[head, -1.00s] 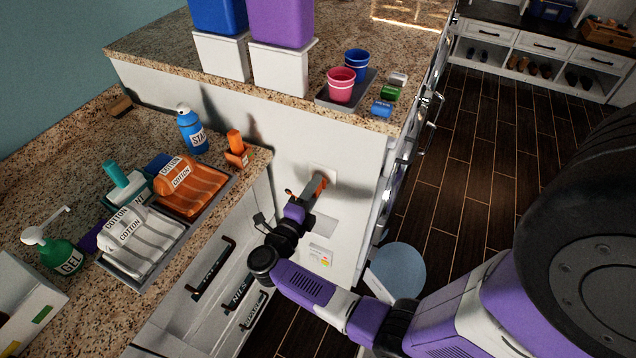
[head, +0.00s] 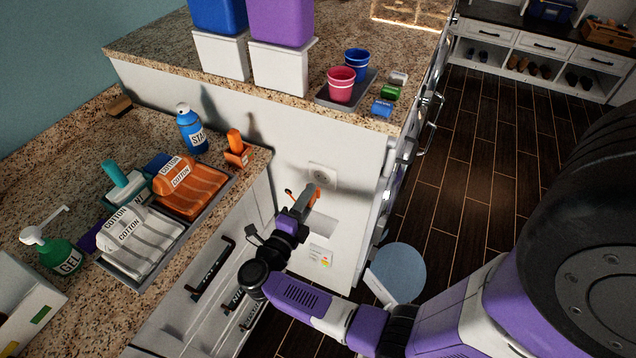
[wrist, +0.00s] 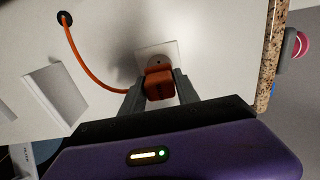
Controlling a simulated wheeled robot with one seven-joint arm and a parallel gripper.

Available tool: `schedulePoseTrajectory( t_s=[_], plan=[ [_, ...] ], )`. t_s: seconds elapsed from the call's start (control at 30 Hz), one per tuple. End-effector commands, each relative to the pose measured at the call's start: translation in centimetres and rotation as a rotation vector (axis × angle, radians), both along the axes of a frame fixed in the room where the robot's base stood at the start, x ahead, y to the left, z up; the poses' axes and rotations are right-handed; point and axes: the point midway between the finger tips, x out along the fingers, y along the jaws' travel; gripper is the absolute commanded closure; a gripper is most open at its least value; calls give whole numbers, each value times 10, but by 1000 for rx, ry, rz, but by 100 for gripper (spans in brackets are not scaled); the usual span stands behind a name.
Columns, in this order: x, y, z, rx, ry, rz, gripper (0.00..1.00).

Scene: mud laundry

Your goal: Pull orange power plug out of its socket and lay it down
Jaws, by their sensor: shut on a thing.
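My gripper (head: 306,200) is shut on the orange power plug (wrist: 158,85), one finger on each side of it. In the head view the plug (head: 313,193) shows as a small orange patch, mostly hidden by the fingers. The white wall socket (head: 322,175) on the white side panel shows its face uncovered, with the plug in front of and below it. In the wrist view the socket (wrist: 158,54) is just beyond the plug, and its lower part is hidden. An orange cord (wrist: 86,66) runs from the plug to a dark round hole in the panel.
A white box-like ledge (wrist: 53,91) juts from the panel near the cord. The granite counter (head: 245,172) at left holds trays of folded cloths, bottles and an orange-handled brush. The raised counter above holds cups and bins. A round pale blue lid (head: 398,272) is low at right.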

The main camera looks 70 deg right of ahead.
Motion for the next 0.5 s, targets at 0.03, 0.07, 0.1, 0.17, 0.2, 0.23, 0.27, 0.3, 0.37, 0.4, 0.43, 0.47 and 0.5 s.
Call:
schedulePoseTrajectory(
  t_s=[0.03,0.07,0.1,0.17,0.2,0.23,0.27,0.3,0.37,0.4,0.43,0.47,0.5],
  plan=[
    [0,2,0,0,0,1,100],
    [0,3,0,0,0,1,100],
    [0,4,0,0,0,1,100],
    [0,7,0,0,0,1,100],
    [0,8,0,0,0,1,100],
    [0,9,0,0,0,1,100],
    [0,9,0,0,0,1,100],
    [0,10,0,0,0,1,100],
    [0,11,0,0,0,0,100],
    [0,11,0,0,0,0,100],
    [0,11,0,0,0,0,100],
    [0,11,0,0,0,0,100],
    [0,11,0,0,0,0,100]
  ],
)
